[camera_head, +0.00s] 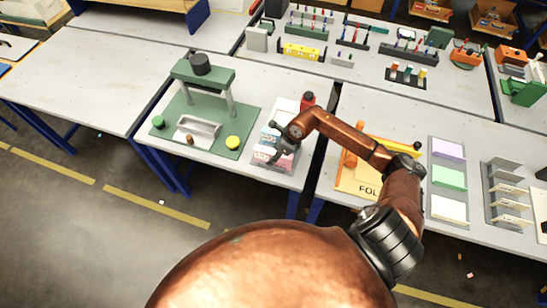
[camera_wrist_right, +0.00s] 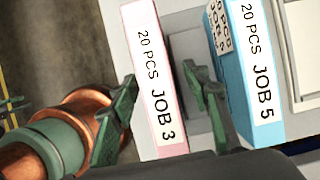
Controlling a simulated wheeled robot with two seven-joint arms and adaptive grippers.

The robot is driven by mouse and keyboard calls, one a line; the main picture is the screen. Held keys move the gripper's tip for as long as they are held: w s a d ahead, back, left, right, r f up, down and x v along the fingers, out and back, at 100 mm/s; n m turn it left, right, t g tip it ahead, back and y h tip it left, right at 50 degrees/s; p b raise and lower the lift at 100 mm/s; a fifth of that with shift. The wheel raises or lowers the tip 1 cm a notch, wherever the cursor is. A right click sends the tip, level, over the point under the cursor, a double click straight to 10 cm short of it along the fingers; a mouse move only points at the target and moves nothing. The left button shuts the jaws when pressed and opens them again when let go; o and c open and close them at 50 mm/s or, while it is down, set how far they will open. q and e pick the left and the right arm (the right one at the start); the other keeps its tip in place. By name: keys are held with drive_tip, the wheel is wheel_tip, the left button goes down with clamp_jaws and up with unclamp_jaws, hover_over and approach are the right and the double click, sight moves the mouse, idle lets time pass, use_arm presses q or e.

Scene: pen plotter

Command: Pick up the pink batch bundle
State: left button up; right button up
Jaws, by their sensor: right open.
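The pink batch bundle (camera_wrist_right: 153,60), with a white label reading "20 PCS JOB 3", stands in the middle of the right wrist view. In the head view pink (camera_head: 284,162) shows in the small holder below my right gripper (camera_head: 281,145). In the wrist view my right gripper (camera_wrist_right: 162,88) is open, with one green finger on each side of the pink bundle. Contact cannot be told. A blue bundle (camera_wrist_right: 254,60) labelled "JOB 5" stands to its right.
A green plotter-like fixture (camera_head: 202,80) on a green base stands left of the holder. A yellow folder board (camera_head: 352,182) lies to the right. The table at far left is mostly clear.

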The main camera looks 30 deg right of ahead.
drive_tip(key=shift+c, duration=0.2)
clamp_jaws()
idle(0.4)
